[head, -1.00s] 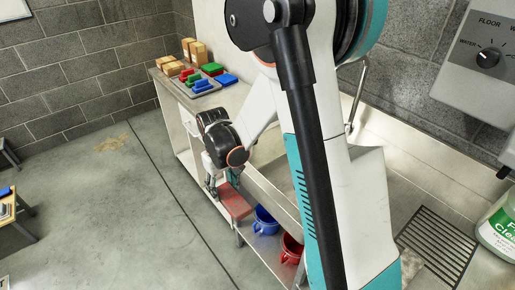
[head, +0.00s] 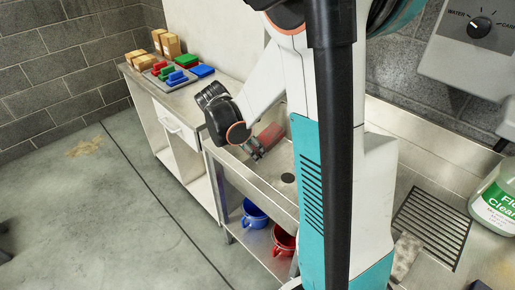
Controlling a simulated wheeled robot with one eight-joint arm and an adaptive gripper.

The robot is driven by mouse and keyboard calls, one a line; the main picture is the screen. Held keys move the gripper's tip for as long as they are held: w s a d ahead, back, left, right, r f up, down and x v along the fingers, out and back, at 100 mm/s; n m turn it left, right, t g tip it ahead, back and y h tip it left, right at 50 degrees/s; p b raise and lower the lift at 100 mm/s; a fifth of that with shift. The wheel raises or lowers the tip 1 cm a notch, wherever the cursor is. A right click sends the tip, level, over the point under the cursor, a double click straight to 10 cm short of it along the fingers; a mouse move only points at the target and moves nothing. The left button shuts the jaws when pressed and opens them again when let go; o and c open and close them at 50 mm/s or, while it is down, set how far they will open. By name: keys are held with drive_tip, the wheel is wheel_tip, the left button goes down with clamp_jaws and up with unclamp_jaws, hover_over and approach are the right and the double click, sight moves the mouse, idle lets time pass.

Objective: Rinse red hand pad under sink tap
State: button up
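The red hand pad (head: 270,134) is in my gripper (head: 257,148), over the left part of the metal sink basin (head: 281,158). The gripper appears shut on it, though the fingers are small and partly hidden. The pad is tilted and its exact height above the basin floor is hard to tell. A dark round drain (head: 288,178) shows in the basin to the right of the gripper. The sink tap is not visible; my arm covers the area behind the basin.
Several red, green and blue pads (head: 164,72) and cardboard boxes (head: 171,45) are on the left counter (head: 192,93). A blue bucket (head: 254,214) and red bucket (head: 284,240) sit on the shelf below. A cleaner bottle (head: 494,207) stands right of a floor-like grate (head: 431,225).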

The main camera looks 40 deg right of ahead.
sight(261, 143)
drive_tip(key=shift+s+d+r+n+t+h, duration=0.2)
drive_tip(key=shift+d+n, duration=0.15)
drive_tip(key=shift+d, duration=0.15)
drive_tip(key=shift+s+d+r+n+t+h, duration=0.1)
drive_tip(key=shift+s+d+n, duration=0.1)
drive_tip(key=shift+d+n, duration=0.2)
drive_tip(key=w+d, duration=0.1)
drive_tip(key=d, duration=1.2)
drive_tip(key=shift+b, duration=0.3)
drive_tip(key=shift+w, duration=0.1)
idle(2.8)
drive_tip(key=shift+s+a, duration=0.15)
drive_tip(key=shift+a, duration=1.75)
drive_tip(key=shift+s+a, duration=0.2)
drive_tip(key=shift+a, duration=1.7)
drive_tip(key=shift+s+a, duration=0.15)
drive_tip(key=shift+a, duration=1.75)
drive_tip(key=w+a+f+m+g, duration=0.1)
drive_tip(key=w+a+m, duration=0.1)
drive_tip(key=a, duration=0.6)
drive_tip(key=w+a+f+m+g, duration=0.1)
drive_tip(key=w+a+f+m, duration=0.1)
drive_tip(key=w+a, duration=0.3)
drive_tip(key=w+a+f+m+g+y, duration=0.1)
drive_tip(key=w+a+f+m, duration=0.1)
drive_tip(key=a, duration=0.8)
drive_tip(key=shift+w+a+m+g, duration=0.4)
drive_tip(key=shift+w+m, duration=0.4)
drive_tip(key=shift+m, duration=0.25)
